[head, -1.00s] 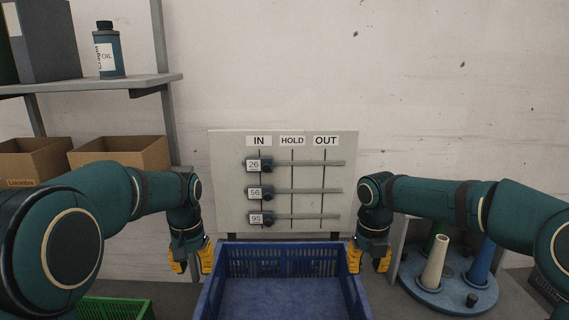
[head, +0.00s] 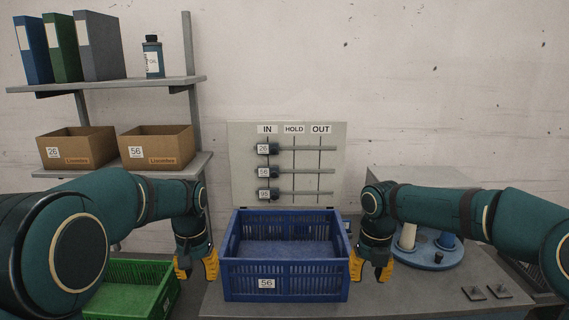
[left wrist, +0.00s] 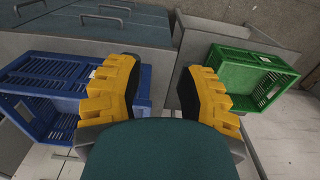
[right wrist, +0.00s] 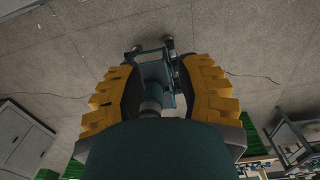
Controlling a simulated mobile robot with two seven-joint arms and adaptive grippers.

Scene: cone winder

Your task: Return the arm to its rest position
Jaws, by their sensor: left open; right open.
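My left gripper (head: 197,267) is open and empty, pointing down just left of the blue crate (head: 285,281). In the left wrist view, its yellow fingers (left wrist: 158,90) stand apart, with the blue crate (left wrist: 70,72) to the left and the green crate (left wrist: 243,57) to the right. My right gripper (head: 371,267) is open and empty, pointing down just right of the blue crate. In the right wrist view, its fingers (right wrist: 165,92) are apart with floor beyond. The blue crate bears a label 56 and looks empty.
The board (head: 237,170) has three sliders, 26, 56 and 95, under IN. A round blue stand (head: 430,258) with cones is partly hidden by my right arm. The green crate (head: 165,299) is at lower left. Labelled cardboard boxes (head: 75,149) stand on a shelf.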

